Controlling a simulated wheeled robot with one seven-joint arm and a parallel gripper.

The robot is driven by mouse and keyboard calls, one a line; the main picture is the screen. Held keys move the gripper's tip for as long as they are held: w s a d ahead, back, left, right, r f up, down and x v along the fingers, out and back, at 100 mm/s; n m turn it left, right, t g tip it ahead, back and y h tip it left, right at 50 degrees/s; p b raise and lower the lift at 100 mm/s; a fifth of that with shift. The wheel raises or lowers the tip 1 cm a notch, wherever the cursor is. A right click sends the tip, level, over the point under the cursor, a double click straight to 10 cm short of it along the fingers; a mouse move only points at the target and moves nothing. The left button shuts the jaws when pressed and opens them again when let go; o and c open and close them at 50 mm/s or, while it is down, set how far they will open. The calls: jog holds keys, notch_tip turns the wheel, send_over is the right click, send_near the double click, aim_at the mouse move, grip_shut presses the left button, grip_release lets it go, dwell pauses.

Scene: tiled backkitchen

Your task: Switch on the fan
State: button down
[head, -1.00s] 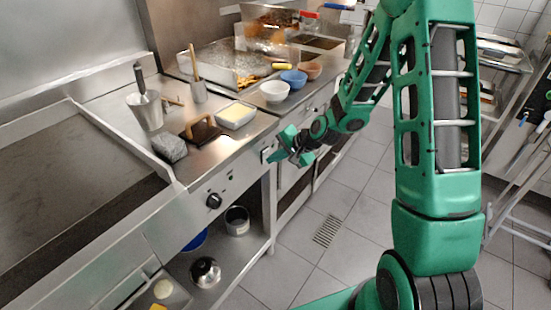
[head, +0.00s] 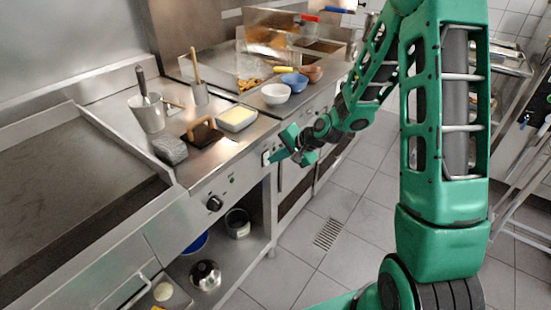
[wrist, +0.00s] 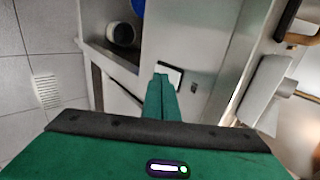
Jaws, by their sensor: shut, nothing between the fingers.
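A small white plate with a dark rim, probably the fan switch (wrist: 174,73), sits on the steel counter front in the wrist view. It also shows in the head view as a small pale square (head: 266,158). My gripper (wrist: 160,76) is shut and empty, and its green fingertips overlap the plate's left edge in the wrist view. In the head view my gripper (head: 276,155) is right beside the counter front at the plate. I cannot tell whether the tips touch it. The fan is not recognisable in either view.
A black knob (head: 215,203) is on the same counter front to the left. Above stand a butter dish (head: 237,126), a white bowl (head: 275,100) and a blue bowl (head: 294,88). Pots (head: 205,275) lie on the shelf below. The tiled floor (head: 345,205) is clear.

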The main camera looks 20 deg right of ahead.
jog(key=s+d+f+v, duration=0.1)
jog(key=v, duration=1.1)
jog(key=shift+s, duration=0.25)
jog(key=shift+d+f, duration=0.1)
jog(key=shift+d, duration=0.05)
jog(key=shift+s+f, duration=0.15)
jog(key=shift+f, duration=0.55)
